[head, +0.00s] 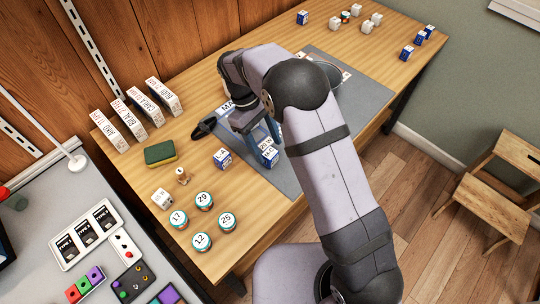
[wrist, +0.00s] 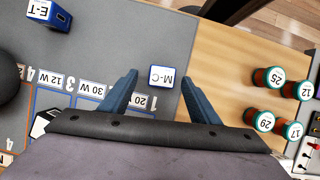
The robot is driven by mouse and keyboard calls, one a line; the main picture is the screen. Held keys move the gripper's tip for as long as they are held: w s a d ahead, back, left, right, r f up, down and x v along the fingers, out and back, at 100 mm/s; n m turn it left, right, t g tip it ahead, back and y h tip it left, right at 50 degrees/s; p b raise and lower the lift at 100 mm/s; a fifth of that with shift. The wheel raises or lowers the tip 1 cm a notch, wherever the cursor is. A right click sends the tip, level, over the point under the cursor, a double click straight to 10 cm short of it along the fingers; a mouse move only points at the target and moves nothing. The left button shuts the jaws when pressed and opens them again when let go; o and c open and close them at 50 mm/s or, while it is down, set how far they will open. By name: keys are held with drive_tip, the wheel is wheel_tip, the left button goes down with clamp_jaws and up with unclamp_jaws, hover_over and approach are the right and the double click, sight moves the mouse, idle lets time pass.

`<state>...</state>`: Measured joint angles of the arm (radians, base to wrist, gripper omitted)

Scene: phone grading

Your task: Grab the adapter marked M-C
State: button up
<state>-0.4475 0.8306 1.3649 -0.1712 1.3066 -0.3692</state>
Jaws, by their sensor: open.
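The adapter marked M-C (wrist: 163,78), a blue block with a white labelled top, stands on the grey mat (wrist: 130,42). In the head view the M-C adapter (head: 269,156) is near the mat's front left part, just below my gripper (head: 261,131). In the wrist view its white top shows in the gap between the fingertips of my gripper (wrist: 159,80). The blue fingers are spread apart, one on each side, and none is seen touching it. The lower part of the adapter is hidden in the wrist view.
A similar adapter marked E-T (wrist: 46,14) stands at the wrist view's upper left. Wattage cards such as 20 W (wrist: 138,101) lie beside the M-C adapter. Another adapter (head: 222,158) and several round tins (head: 203,200) stand left of the mat on the wooden table.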

sight(269, 152)
drive_tip(key=shift+p+x, duration=0.55)
drive_tip(key=shift+x, duration=1.5)
drive_tip(key=shift+s+a, duration=0.1)
drive_tip(key=c, duration=1.1)
drive_tip(key=shift+c, duration=0.2)
drive_tip(key=shift+r, duration=0.15)
